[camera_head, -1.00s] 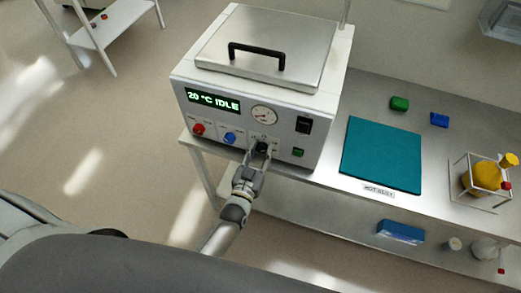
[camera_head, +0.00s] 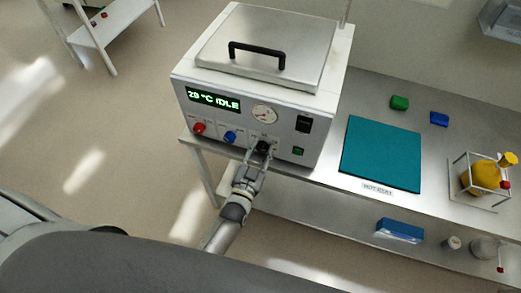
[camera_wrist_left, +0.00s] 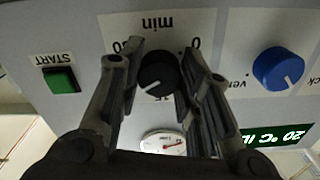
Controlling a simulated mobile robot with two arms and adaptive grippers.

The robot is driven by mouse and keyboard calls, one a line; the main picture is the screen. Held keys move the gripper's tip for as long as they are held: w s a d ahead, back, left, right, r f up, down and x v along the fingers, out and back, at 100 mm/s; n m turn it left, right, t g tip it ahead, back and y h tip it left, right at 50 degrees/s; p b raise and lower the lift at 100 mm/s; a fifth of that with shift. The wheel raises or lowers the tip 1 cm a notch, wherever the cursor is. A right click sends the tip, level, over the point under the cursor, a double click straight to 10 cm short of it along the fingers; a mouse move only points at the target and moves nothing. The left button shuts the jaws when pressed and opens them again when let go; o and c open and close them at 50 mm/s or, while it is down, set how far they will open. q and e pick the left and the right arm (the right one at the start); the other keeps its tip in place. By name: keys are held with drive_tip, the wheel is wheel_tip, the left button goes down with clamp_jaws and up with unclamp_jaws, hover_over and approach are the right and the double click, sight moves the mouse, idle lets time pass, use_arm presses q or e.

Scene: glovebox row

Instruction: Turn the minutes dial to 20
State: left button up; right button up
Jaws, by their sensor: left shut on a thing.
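The minutes dial (camera_head: 264,146) is a small black knob low on the front panel of a white box-shaped bath. In the left wrist view the dial (camera_wrist_left: 158,74) sits under the upside-down label "min", with partly covered numbers around it. Its pale pointer mark lies toward the lower left in that view, near the partly hidden "15" mark; the exact value cannot be read. My left gripper (camera_head: 259,155) has its fingers on both sides of the dial and is shut on it. My right gripper is not in view.
A blue knob (camera_head: 230,137), a red knob (camera_head: 198,129) and a green START button (camera_head: 298,151) share the panel. The display (camera_head: 213,100) reads "20 °C IDLE". A gauge (camera_head: 264,114) sits above the dial. A teal mat (camera_head: 382,155) lies to the right.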

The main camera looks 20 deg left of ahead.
use_arm(q)
drive_tip(key=o, duration=1)
drive_tip(key=s, duration=1.2)
drive_tip(key=shift+a, duration=0.15)
